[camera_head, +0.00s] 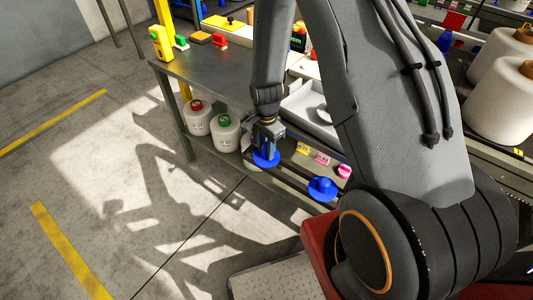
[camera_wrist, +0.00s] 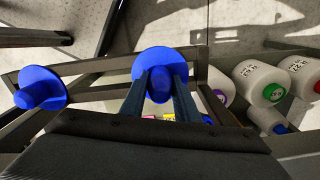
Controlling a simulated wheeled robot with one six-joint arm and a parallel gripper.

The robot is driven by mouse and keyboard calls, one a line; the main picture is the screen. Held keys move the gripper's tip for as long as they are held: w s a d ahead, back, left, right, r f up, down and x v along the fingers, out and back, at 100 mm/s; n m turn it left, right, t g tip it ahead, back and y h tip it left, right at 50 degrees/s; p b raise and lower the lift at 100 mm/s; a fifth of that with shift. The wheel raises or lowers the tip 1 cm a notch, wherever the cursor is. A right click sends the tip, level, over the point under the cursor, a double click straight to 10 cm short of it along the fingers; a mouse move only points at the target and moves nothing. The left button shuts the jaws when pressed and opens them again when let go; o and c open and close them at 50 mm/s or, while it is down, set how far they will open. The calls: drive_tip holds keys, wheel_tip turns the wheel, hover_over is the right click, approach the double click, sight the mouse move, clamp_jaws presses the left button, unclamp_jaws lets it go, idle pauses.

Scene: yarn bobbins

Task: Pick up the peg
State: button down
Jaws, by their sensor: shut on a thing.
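A blue peg (camera_head: 264,161) with a wide round flange is between the fingers of my gripper (camera_head: 268,138) in the head view. In the wrist view the same peg (camera_wrist: 160,60) shows its flange beyond the fingertips, and my gripper (camera_wrist: 160,92) is shut on its narrow middle. I cannot tell whether the peg still touches the dark rail. A second blue peg (camera_head: 322,189) sits on the rail to the right in the head view. It shows at the left in the wrist view (camera_wrist: 38,88).
Large white bobbins (camera_head: 499,100) are at the far right. Open floor lies to the left.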

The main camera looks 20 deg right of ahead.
sight(266, 143)
drive_tip(key=shift+r, duration=0.1)
drive_tip(key=shift+r, duration=0.4)
wheel_tip(266, 143, up, 3)
drive_tip(key=shift+f+b, duration=0.1)
drive_tip(key=shift+b, duration=0.35)
drive_tip(key=s+a+b, duration=0.2)
drive_tip(key=s+a, duration=0.8)
drive_tip(key=a, duration=0.4)
drive_tip(key=shift+s+a+f, duration=0.15)
drive_tip(key=shift+s+a, duration=0.15)
drive_tip(key=shift+r+p, duration=0.7)
drive_tip(key=shift+r, duration=0.05)
drive_tip(key=shift+d, duration=0.1)
